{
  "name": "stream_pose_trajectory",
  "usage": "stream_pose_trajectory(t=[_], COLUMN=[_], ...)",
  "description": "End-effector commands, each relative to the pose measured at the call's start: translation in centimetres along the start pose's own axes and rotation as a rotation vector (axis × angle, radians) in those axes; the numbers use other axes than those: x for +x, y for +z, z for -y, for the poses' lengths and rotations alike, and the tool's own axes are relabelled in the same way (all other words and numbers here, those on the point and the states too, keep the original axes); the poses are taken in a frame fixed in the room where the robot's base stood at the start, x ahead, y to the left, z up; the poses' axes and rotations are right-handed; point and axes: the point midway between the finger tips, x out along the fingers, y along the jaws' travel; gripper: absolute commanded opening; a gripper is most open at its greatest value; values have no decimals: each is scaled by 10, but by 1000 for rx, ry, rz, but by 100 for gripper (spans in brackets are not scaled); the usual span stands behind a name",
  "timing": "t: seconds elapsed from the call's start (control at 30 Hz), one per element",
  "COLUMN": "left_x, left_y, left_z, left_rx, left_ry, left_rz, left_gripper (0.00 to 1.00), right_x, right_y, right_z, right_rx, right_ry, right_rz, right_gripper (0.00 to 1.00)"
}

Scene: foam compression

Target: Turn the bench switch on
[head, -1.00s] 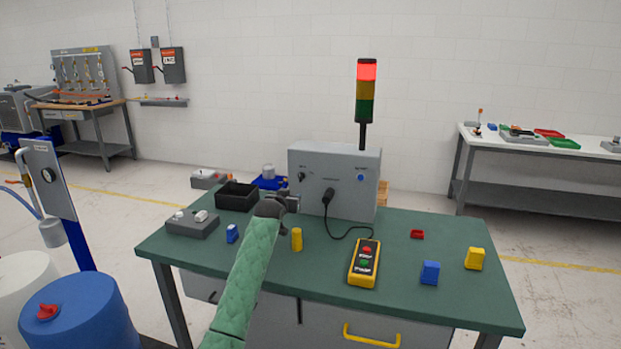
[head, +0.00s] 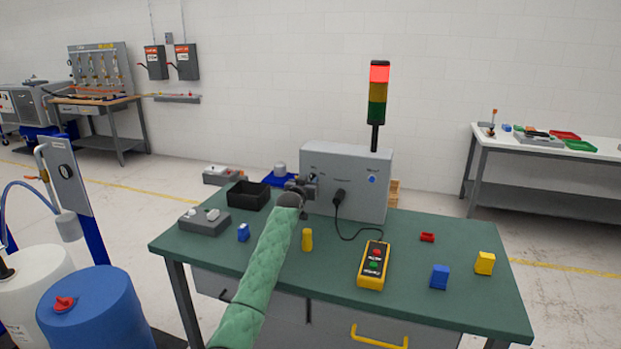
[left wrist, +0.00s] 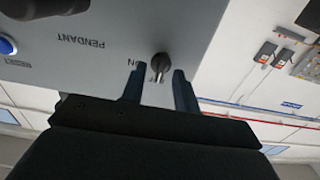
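The gripper partly hides the knob in the head view. My right gripper is not in view.
A black plug and cable run from the box to a yellow pendant (head: 374,265) on the green table (head: 330,278). A black bin (head: 248,195), grey block (head: 204,222) and small coloured pieces stand around. A light tower (head: 379,92) glows red.

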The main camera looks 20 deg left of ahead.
Motion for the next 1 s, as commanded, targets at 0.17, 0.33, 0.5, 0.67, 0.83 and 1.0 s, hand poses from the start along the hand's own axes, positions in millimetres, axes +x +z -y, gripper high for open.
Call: stream_pose_trajectory(t=[0.17,0.33,0.5,0.67,0.83,1.0], left_x=[13,16,16,16,16,16], left_y=[0,0,0,0,0,1], left_z=[0,0,0,0,0,1], left_rx=[0,0,0,0,4,37], left_ry=[0,0,0,0,0,-1], left_rz=[1,0,0,0,0,0], left_gripper=[31,31,31,5,2,2], right_x=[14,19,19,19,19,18], right_y=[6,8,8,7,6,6], right_z=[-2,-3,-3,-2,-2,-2], right_rx=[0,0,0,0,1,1], right_ry=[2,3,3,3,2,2], right_rz=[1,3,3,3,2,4], right_gripper=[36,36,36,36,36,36])
